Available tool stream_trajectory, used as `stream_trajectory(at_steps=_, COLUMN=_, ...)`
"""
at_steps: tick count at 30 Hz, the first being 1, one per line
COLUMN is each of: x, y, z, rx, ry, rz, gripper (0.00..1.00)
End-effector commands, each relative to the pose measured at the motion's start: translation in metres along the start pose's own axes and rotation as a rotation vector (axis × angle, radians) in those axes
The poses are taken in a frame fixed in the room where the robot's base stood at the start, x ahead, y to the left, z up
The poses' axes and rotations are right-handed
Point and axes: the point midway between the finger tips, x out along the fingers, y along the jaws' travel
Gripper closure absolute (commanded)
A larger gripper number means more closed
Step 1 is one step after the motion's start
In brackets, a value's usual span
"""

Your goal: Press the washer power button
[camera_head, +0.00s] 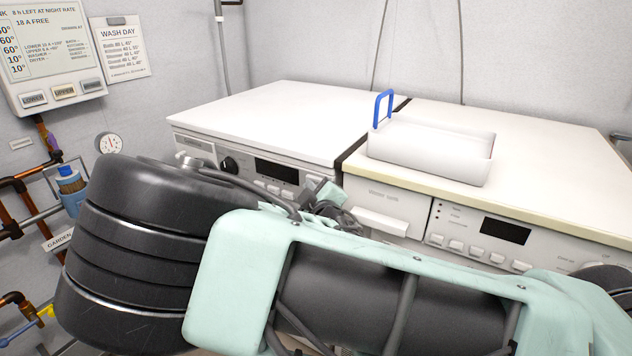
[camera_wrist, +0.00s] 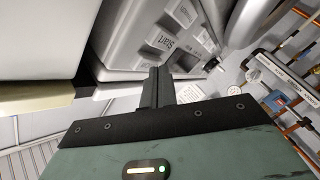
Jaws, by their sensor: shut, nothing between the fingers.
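Two white machines stand side by side in the head view. The left machine (camera_head: 300,128) has a black knob (camera_head: 228,164), a dark display (camera_head: 277,172) and a row of buttons (camera_head: 273,188). The right machine (camera_head: 385,207) has a drawer, another display (camera_head: 506,230) and buttons (camera_head: 480,250). I cannot read which is the washer, nor which button is power. My gripper (camera_head: 325,193) is shut and empty in front of the left machine's panel, near its right end. In the wrist view my gripper (camera_wrist: 161,82) appears below a button marked "Start" (camera_wrist: 161,41); contact cannot be told.
My arm hides much of the machines' lower fronts.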

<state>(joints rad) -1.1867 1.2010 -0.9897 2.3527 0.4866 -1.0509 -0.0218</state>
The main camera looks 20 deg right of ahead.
Motion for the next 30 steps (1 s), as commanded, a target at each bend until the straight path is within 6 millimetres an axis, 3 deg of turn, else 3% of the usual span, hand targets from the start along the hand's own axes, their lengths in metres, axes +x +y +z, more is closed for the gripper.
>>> stream_trajectory(at_steps=19, x=-0.013, y=-0.009, z=-0.01, rx=0.0, ry=0.001, rz=-0.002, gripper=1.0)
stream_trajectory(at_steps=30, x=-0.037, y=-0.027, z=-0.028, rx=-0.001, ry=0.001, rz=-0.003, gripper=1.0)
